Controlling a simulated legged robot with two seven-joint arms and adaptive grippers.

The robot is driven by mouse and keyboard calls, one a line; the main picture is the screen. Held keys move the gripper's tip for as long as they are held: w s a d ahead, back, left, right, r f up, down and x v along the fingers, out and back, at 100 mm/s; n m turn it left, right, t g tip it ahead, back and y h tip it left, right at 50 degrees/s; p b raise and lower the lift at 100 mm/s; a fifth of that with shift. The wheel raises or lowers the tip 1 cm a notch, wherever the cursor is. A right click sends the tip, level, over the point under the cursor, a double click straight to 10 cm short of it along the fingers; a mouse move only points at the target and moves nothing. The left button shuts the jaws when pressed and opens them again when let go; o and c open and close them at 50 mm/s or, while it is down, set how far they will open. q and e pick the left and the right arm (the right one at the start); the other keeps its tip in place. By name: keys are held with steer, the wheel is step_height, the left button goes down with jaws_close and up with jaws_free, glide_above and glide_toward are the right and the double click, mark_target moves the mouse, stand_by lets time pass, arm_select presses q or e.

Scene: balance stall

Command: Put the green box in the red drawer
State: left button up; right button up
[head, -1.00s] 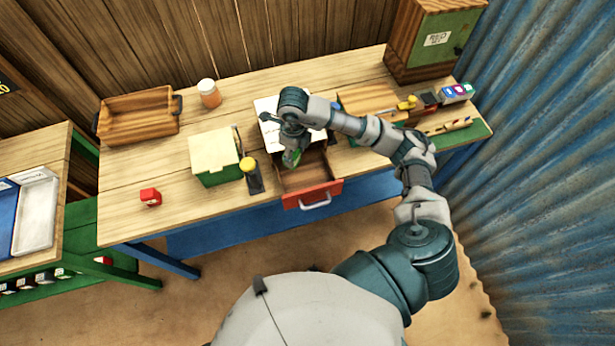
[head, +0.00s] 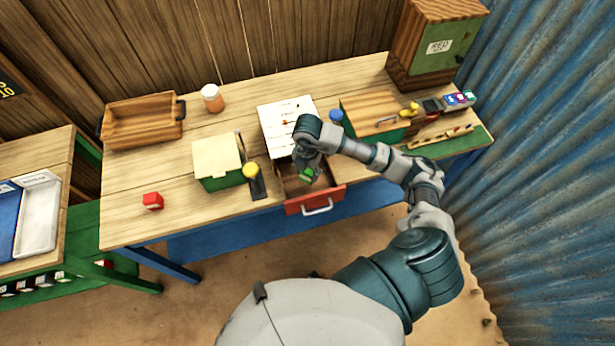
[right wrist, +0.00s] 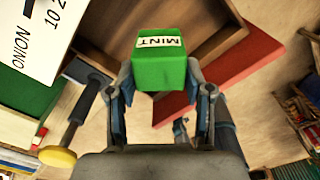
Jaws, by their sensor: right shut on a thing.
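The green box (right wrist: 160,66), with a white label reading MINT, is between the fingers of my right gripper (right wrist: 160,92) in the right wrist view. My right gripper is shut on it. In the head view the green box (head: 306,175) shows small under the right gripper (head: 309,170), over the open drawer's interior. I cannot tell whether the box touches the drawer floor. Part of the drawer is hidden by my gripper. My left gripper is not in view.
A cream-lidded green box (head: 218,162) and a yellow-knobbed tool (head: 254,180) stand left of the drawer.

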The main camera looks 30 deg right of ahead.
mark_target(306, 178)
steer(key=f, duration=0.3)
steer(key=shift+a, duration=0.2)
steer(key=shift+f, duration=0.5)
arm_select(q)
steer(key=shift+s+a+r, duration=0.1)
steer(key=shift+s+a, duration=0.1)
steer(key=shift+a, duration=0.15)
arm_select(e)
steer(key=shift+d, duration=0.15)
steer(key=o, duration=1.3)
steer(key=shift+d, duration=0.15)
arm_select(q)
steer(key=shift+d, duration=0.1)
